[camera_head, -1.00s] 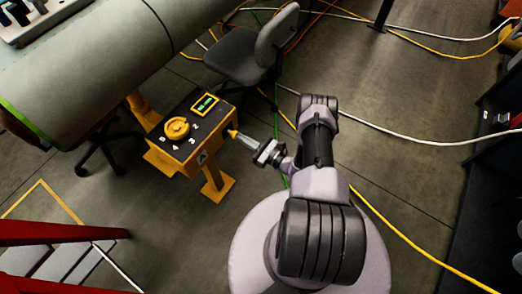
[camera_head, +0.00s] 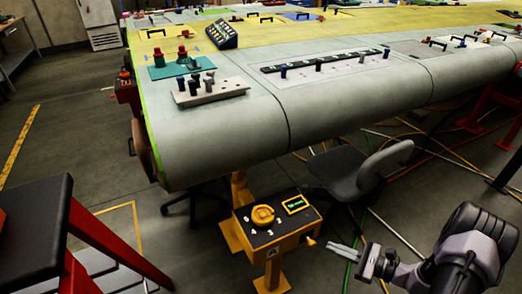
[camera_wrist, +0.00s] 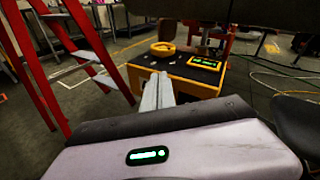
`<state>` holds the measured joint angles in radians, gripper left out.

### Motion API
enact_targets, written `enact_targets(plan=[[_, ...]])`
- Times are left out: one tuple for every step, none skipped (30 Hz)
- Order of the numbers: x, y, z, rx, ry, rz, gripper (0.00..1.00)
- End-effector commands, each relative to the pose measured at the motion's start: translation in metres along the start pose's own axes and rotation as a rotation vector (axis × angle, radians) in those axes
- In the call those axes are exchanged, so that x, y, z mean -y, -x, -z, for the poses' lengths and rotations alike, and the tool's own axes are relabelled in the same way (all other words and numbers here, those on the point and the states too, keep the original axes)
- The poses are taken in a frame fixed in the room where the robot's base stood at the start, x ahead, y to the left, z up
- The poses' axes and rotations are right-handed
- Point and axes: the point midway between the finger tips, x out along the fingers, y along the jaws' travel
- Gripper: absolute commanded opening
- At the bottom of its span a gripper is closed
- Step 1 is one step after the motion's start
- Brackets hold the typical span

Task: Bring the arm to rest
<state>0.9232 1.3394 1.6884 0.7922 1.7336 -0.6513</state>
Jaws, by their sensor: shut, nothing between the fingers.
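My gripper (camera_head: 346,250) is at the lower right of the head view, its fingers pointing left. It is shut and empty, and it shows in the wrist view (camera_wrist: 157,90) with its fingers together. It is just right of a yellow control box (camera_head: 277,236) on a yellow stand, apart from the box's side knob (camera_head: 310,242) in the head view. The box's dark top bears a yellow dial (camera_head: 263,216) and a small green-lit display (camera_head: 295,205). The box also shows ahead of the fingers in the wrist view (camera_wrist: 185,85).
The large grey wing (camera_head: 220,135) overhangs behind the box, with tools and blocks on it. A grey chair (camera_head: 345,175) stands behind my gripper. A red-railed step (camera_head: 115,240) stands at the left. Cables (camera_head: 400,235) run over the floor at the right.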

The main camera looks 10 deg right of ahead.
Motion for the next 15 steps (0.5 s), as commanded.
enact_targets(plan=[[0.005,-0.014,-0.048,-0.039,0.094,-0.136,0.0],[0.003,-0.021,-0.074,-0.066,0.148,-0.218,0.0],[-0.003,-0.029,-0.108,-0.106,0.223,-0.321,0.0],[-0.009,-0.034,-0.132,-0.138,0.283,-0.395,0.0],[-0.016,-0.038,-0.156,-0.172,0.345,-0.465,0.0],[-0.028,-0.042,-0.186,-0.219,0.432,-0.55,0.0],[-0.038,-0.043,-0.207,-0.255,0.499,-0.61,0.0],[-0.048,-0.043,-0.227,-0.293,0.569,-0.665,0.0],[-0.063,-0.043,-0.252,-0.342,0.666,-0.73,0.0],[-0.074,-0.04,-0.269,-0.381,0.742,-0.772,0.0],[-0.086,-0.037,-0.285,-0.419,0.819,-0.809,0.0],[-0.1,-0.032,-0.304,-0.47,0.928,-0.85,0.0],[-0.111,-0.027,-0.317,-0.507,1.01,-0.873,0.0],[-0.121,-0.022,-0.329,-0.542,1.092,-0.889,0.0],[-0.133,-0.014,-0.342,-0.587,1.2,-0.901,0.0]])
